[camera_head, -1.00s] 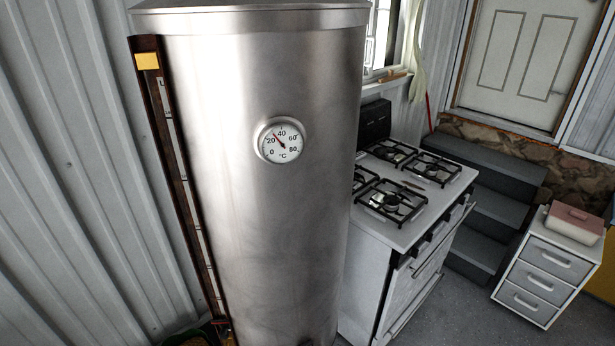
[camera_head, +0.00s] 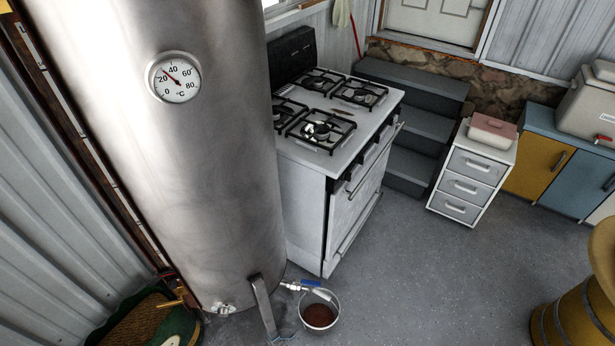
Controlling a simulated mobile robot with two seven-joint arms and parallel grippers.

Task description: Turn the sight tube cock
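A tall metal boiler tank (camera_head: 175,165) with a round dial thermometer (camera_head: 173,77) fills the left of the head view. A narrow brown sight tube strip (camera_head: 92,148) runs down its left side. At the strip's lower end is a small brass-coloured fitting (camera_head: 178,299), which looks like the sight tube cock; its handle position is too small to tell. A tap with a blue handle (camera_head: 310,283) sticks out at the tank's lower right, over a metal bucket (camera_head: 333,325) with dark reddish contents. Neither of my grippers is in view.
A white gas stove (camera_head: 318,200) stands close to the tank's right. Grey steps (camera_head: 415,125), a white drawer unit (camera_head: 468,180) and a wooden barrel (camera_head: 580,315) are further right. A green and brown object (camera_head: 140,325) lies below the brass fitting. The middle floor is clear.

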